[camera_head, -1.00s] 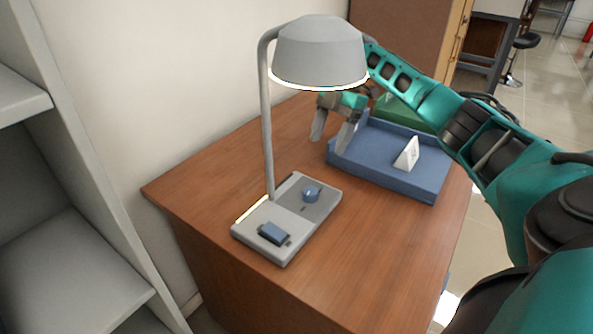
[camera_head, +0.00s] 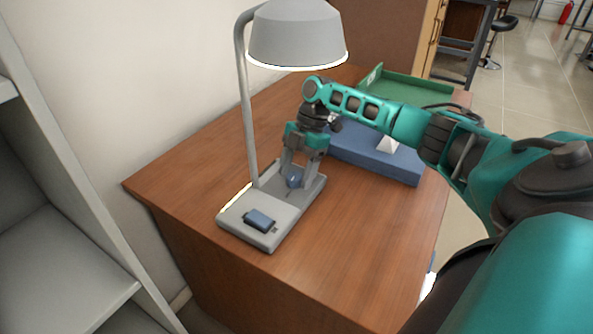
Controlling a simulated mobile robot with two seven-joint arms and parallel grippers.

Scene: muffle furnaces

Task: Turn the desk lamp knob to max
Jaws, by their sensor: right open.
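The desk lamp (camera_head: 296,36) stands on the wooden desk, its grey shade lit at the rim. Its flat grey base (camera_head: 285,212) carries a small blue knob (camera_head: 293,180) toward the back and a blue rocker-like block (camera_head: 259,220) toward the front. My right gripper (camera_head: 297,182) points down over the base. Its two fingers are apart, one on each side of the knob. I cannot tell whether they touch it. The knob is partly hidden by the fingers. My left gripper is not in view.
A green tray (camera_head: 415,88) is at the back of the desk (camera_head: 340,243). Grey shelves (camera_head: 60,270) stand at the left. The desk's front is clear.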

